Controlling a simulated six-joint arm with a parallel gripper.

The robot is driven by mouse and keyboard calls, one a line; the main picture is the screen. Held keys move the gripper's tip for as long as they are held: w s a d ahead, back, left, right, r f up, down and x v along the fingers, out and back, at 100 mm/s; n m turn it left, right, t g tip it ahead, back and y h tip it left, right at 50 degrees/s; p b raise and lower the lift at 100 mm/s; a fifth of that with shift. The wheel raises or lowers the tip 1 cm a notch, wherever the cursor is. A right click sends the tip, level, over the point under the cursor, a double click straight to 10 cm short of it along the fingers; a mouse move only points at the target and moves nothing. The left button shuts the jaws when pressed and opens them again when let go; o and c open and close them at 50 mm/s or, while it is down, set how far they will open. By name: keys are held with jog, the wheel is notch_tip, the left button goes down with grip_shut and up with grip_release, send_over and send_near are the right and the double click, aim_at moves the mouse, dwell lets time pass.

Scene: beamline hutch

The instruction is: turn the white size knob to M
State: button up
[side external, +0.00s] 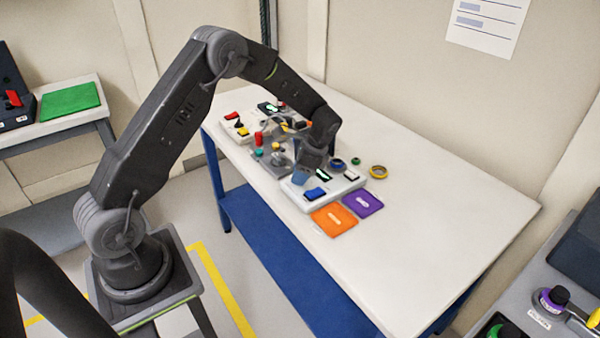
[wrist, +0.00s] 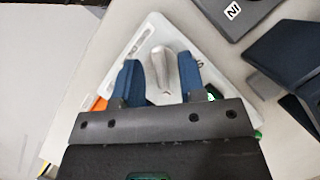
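The white size knob (wrist: 160,72) shows in the wrist view as a pale elongated handle on a white panel (wrist: 150,32). My gripper (wrist: 159,63) is open, with one blue finger on each side of the knob. Narrow gaps show between the knob and both fingers. The knob cannot be made out there behind the fingers. The size letters cannot be read in either view.
The table's right side is clear.

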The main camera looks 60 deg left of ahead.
grip_shut()
jog(key=shift+n, duration=0.3)
jog(key=n+g+h, duration=0.1)
jog(key=n, duration=0.3)
jog(key=shift+a+f, duration=0.1)
jog(key=shift+a, duration=0.05)
jog(key=shift+n+h, duration=0.9)
jog(key=shift+n, duration=0.7)
jog(key=shift+s, duration=0.1)
grip_release()
